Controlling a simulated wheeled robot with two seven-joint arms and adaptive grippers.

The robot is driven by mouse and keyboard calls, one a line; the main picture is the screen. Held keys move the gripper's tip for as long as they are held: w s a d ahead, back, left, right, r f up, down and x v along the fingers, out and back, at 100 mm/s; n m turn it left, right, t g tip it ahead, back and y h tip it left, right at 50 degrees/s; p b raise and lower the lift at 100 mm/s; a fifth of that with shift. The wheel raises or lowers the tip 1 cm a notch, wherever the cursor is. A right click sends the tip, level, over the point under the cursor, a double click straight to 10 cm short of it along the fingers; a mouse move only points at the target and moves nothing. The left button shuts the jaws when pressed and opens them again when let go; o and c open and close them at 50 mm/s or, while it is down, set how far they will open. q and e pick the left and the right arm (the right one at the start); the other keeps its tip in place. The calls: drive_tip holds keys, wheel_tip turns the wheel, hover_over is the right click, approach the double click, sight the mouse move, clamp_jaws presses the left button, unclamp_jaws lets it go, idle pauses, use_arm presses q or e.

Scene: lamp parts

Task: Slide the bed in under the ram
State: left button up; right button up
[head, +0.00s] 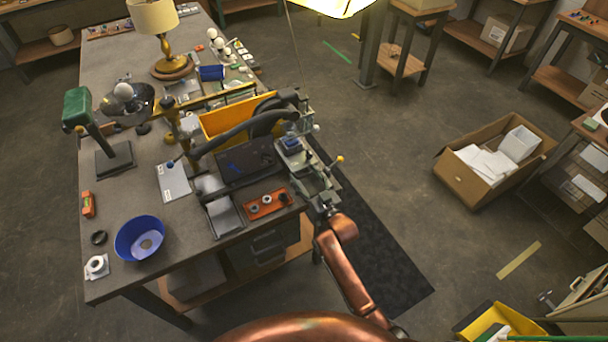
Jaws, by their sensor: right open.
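A small grey-green press (306,118) stands at the right edge of the workbench, with a yellow-knobbed lever on its right side. Its ram is too small to make out clearly. A grey-green sliding part that looks like the bed (308,179) sits low at the front of the press, towards me. A small dark blue piece (291,143) lies between it and the press column. My right gripper (325,204) is open at the near end of this bed; I cannot tell whether it touches. My left gripper is out of view.
A blue bowl (139,238) lies near left. Floor right of the bench is clear up to a cardboard box (462,180).

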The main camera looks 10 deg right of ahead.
drive_tip(key=v, duration=1.1)
drive_tip(key=shift+s, duration=0.35)
drive_tip(key=shift+d+r, duration=0.1)
drive_tip(key=shift+r, duration=0.05)
